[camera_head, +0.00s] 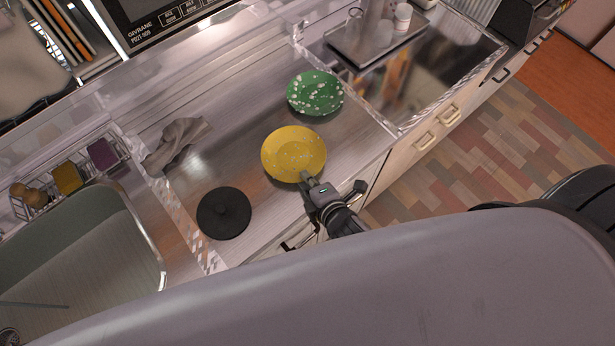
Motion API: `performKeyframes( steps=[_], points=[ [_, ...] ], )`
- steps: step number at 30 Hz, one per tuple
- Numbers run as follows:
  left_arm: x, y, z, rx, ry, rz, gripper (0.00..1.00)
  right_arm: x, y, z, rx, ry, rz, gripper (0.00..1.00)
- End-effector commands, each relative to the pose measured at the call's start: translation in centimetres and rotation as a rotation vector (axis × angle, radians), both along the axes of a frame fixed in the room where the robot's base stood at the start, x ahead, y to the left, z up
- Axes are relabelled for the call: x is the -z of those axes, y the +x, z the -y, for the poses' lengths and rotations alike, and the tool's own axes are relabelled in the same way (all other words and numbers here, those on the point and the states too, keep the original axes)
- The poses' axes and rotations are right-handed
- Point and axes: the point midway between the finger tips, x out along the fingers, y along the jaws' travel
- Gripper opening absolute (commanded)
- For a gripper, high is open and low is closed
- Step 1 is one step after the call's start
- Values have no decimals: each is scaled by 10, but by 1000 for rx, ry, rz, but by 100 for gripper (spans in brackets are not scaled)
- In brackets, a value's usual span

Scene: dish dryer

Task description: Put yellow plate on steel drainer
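The yellow plate (293,150) with pale speckles lies on the counter near its front edge. My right gripper (305,177) reaches in from the front, and its fingertips are at the plate's near rim. From above I cannot tell whether the fingers are closed on the rim or just touch it. My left gripper is not in view. A metal rack (97,68) with upright boards and a large pale dish stands at the top left, partly cut off. I cannot tell for sure whether it is the steel drainer.
A green speckled plate (315,93) lies behind the yellow one. A black round lid (224,213) and a crumpled grey cloth (178,143) lie to the left. A sink (85,245) is at lower left. A tray (350,52) with glasses stands at upper right. Handles stick out along the front.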

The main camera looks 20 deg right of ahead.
Motion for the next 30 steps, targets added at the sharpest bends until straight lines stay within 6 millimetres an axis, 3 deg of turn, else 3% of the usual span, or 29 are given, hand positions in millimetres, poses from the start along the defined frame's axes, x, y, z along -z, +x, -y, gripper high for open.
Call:
performKeyframes(
  steps=[14,15,24,30],
  points=[
    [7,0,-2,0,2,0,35,9,1,0,0,1,4,0],
    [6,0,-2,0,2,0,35,8,1,0,0,1,4,7],
    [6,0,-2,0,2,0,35,10,0,0,0,0,-1,27],
    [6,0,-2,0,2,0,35,11,-1,0,1,-1,-4,28]
  ],
)
